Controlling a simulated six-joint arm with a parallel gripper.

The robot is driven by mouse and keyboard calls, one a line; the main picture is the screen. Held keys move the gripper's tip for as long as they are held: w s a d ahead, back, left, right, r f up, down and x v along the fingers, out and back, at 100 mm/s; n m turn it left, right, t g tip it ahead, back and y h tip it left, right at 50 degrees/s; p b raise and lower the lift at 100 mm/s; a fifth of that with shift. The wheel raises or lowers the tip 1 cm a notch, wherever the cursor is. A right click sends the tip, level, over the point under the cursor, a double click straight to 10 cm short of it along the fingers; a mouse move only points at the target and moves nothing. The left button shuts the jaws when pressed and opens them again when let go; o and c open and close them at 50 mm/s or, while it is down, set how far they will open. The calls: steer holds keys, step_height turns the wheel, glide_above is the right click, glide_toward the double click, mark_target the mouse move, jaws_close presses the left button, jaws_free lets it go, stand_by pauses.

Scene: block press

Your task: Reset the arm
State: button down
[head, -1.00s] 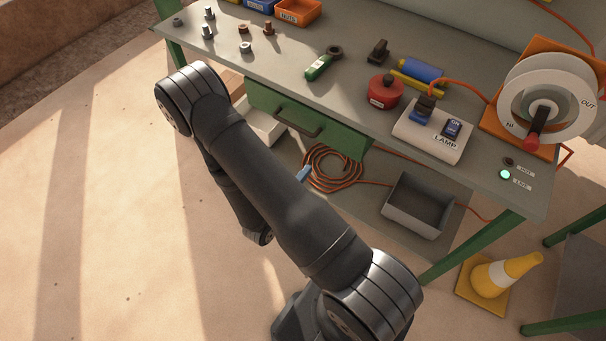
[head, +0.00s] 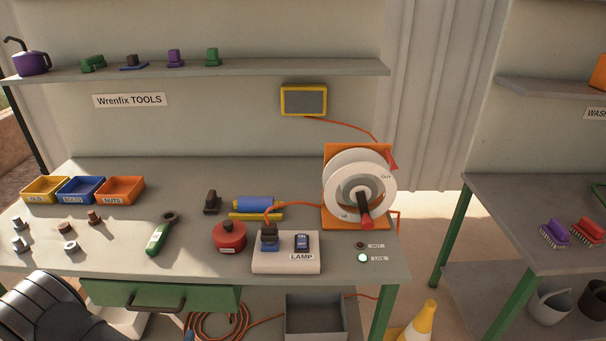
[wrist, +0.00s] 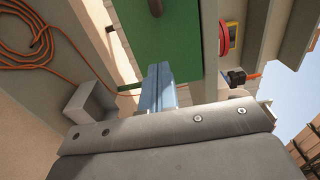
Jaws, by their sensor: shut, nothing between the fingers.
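My gripper (wrist: 158,72) shows in the wrist view, its two bluish fingers together with nothing between them. It is near the green drawer (wrist: 152,35) under the bench, whose handle shows ahead of the fingers; I cannot tell the exact gap.
Below are an orange cord coil (wrist: 35,40) and a grey bin (wrist: 90,105). A yellow cone (head: 420,322) stands at right.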

mark_target(201, 301)
steer(key=shift+w, duration=4.4)
